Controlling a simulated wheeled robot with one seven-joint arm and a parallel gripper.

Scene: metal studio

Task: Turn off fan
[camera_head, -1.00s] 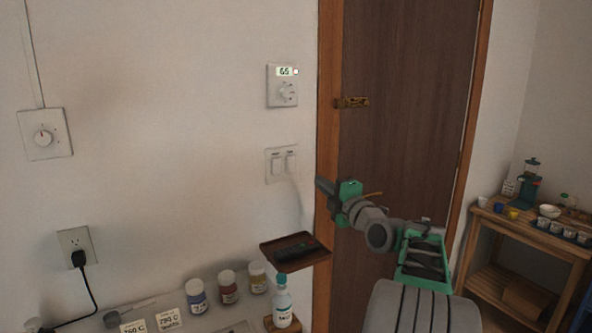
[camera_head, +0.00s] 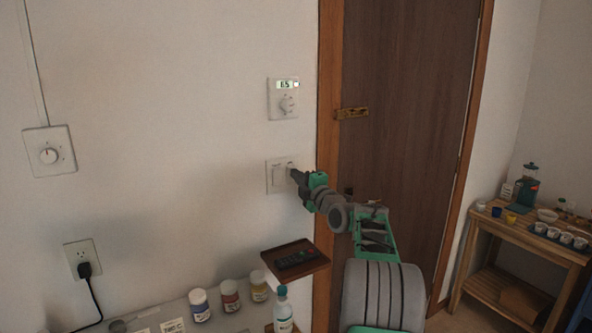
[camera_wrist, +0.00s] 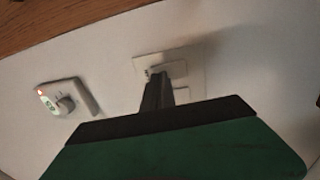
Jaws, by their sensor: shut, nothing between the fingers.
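A white wall plate with two rocker switches (camera_head: 279,178) is beside the door frame. My gripper (camera_head: 294,174) is shut and empty, its tip at the right-hand rocker and covering part of it. In the wrist view the shut fingers (camera_wrist: 156,88) reach the switch plate (camera_wrist: 196,65) and hide part of it. I cannot tell whether the tip touches or presses the rocker. The small labels on the plate are unreadable. No fan is in view.
A thermostat (camera_head: 283,98) with a lit display is above the switches; it also shows in the wrist view (camera_wrist: 67,101). A small shelf (camera_head: 297,262) holding a remote juts out below. Jars and a bottle (camera_head: 282,309) stand lower. A door (camera_head: 405,100) is at right.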

